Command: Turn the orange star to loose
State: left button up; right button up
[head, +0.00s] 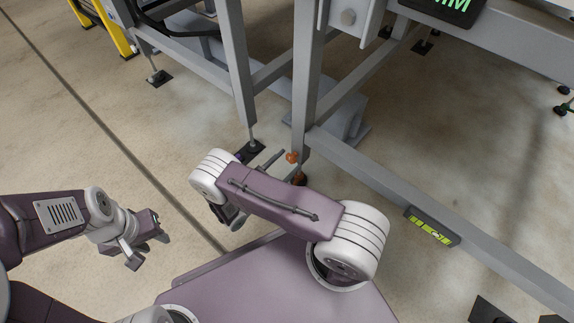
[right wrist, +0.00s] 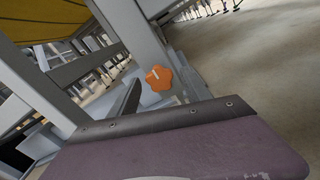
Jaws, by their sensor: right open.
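The orange star (head: 292,157) is a small knob low on a grey frame post, near its foot. It also shows in the right wrist view (right wrist: 159,79), with a short pale mark near its upper edge. My right gripper (head: 266,163) is open and partly hidden behind my own arm; a dark finger reaches close to the star's left side. In the right wrist view that finger stands just left of the star, and no contact shows. My left gripper (head: 150,243) is open and empty over the floor at the left, far from the star.
Grey posts and beams (head: 400,195) of the frame stand around the star. A dark display with green characters (head: 452,6) is at the top. Bare floor lies at the left.

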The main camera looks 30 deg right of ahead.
jog(key=shift+w+d, duration=0.1)
jog(key=shift+d, duration=0.15)
grip_shut()
